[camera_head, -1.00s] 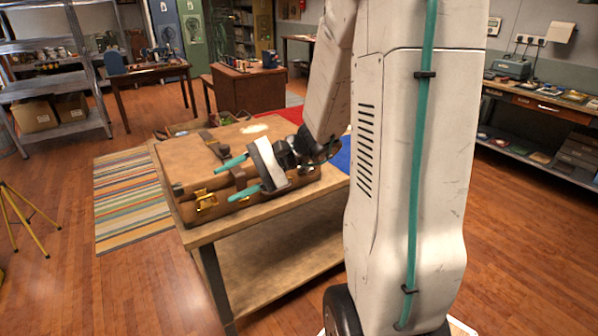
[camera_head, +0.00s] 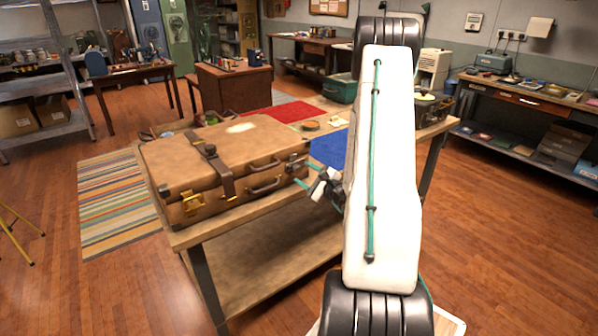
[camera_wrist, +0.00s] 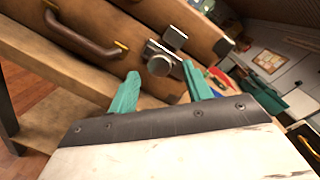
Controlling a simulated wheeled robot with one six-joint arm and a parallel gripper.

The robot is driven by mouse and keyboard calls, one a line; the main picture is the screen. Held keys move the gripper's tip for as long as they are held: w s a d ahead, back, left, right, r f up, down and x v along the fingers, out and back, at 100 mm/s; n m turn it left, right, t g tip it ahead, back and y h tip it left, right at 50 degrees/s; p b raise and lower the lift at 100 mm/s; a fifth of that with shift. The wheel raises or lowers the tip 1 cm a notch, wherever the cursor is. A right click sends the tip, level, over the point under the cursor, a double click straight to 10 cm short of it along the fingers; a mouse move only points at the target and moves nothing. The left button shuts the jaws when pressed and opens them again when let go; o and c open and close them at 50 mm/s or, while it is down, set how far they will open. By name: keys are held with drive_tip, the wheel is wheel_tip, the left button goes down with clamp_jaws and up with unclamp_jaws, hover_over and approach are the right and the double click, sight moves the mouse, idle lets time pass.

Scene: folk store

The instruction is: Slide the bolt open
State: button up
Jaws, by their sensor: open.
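A brown leather suitcase (camera_head: 225,155) lies on the wooden table, lid down. A dark metal bolt (camera_head: 295,163) sits on its front side near the right end. In the wrist view the bolt (camera_wrist: 172,45) shows a round grey knob (camera_wrist: 160,65) and a plate with bright edges. My gripper (camera_head: 301,176) is open and empty in front of the bolt, below and right of it in the head view. In the wrist view the teal fingers of my gripper (camera_wrist: 160,74) appear on either side of the knob; I cannot tell whether they touch it.
A brown handle (camera_wrist: 85,35) and a brass latch (camera_head: 192,203) are on the suitcase front. The table (camera_head: 265,212) has a lower shelf. A blue cloth (camera_head: 330,148) and a green bin (camera_head: 340,88) lie to the right of the suitcase. Floor in front is clear.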

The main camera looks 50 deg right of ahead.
sight(299, 171)
drive_tip(key=shift+w+d, duration=0.15)
drive_tip(key=shift+w, duration=1.6)
drive_tip(key=shift+c, duration=0.2)
clamp_jaws()
